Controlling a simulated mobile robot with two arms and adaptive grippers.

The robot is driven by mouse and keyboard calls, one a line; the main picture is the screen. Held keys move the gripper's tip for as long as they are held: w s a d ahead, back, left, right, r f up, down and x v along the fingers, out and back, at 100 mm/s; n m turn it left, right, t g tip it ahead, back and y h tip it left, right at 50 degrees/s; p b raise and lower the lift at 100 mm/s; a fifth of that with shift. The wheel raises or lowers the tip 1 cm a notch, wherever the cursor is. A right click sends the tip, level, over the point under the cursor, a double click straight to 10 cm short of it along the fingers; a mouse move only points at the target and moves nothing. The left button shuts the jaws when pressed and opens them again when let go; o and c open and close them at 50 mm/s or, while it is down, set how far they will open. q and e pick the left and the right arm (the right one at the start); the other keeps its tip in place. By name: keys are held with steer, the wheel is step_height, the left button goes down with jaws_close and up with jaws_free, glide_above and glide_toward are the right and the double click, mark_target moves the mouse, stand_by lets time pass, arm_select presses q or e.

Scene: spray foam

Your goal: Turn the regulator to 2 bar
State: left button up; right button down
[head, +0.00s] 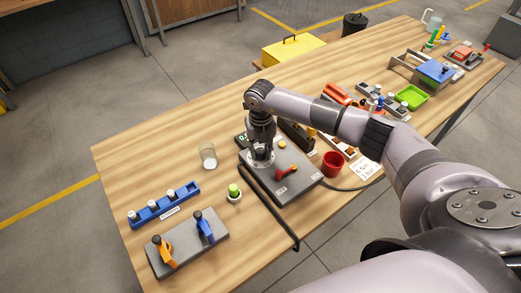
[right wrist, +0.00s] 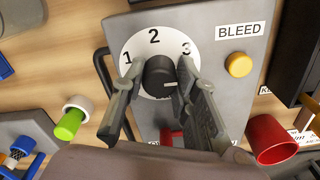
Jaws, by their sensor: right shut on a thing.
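The regulator knob (right wrist: 157,78) is black and round, with a short pale line on its face that points to the right in the right wrist view. It sits on a white dial (right wrist: 152,42) marked 1, 2 and 3, with 2 at the top; the lower dial is hidden. The line lies below the 3 and not at the 2. My right gripper (right wrist: 161,67) is shut on the knob, one finger on each side. In the head view, my right gripper (head: 262,148) reaches down onto the grey panel (head: 298,181). My left gripper is not in view.
A yellow button (right wrist: 238,65) labelled BLEED sits right of the dial. A red lever (head: 287,173) and a red cup (head: 333,163) are close by. A glass (head: 208,157) and a green-topped item (head: 234,191) stand left of the panel. The table's left far corner is clear.

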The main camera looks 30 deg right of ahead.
steer(key=shift+f+n+b, duration=0.15)
steer(key=shift+n+b, duration=0.75)
steer(key=shift+b, duration=0.15)
steer(key=n+b, duration=0.3)
steer(key=shift+n, duration=0.3)
steer(key=n+b, duration=0.3)
steer(key=shift+n+b, duration=0.3)
steer(key=n+b, duration=0.4)
steer(key=n, duration=0.1)
steer(key=shift+r+n+b, duration=0.2)
steer(key=shift+n+b, duration=1.05)
steer(key=shift+n, duration=0.75)
steer(key=c, duration=1.2)
jaws_free()
steer(key=shift+c, duration=0.2)
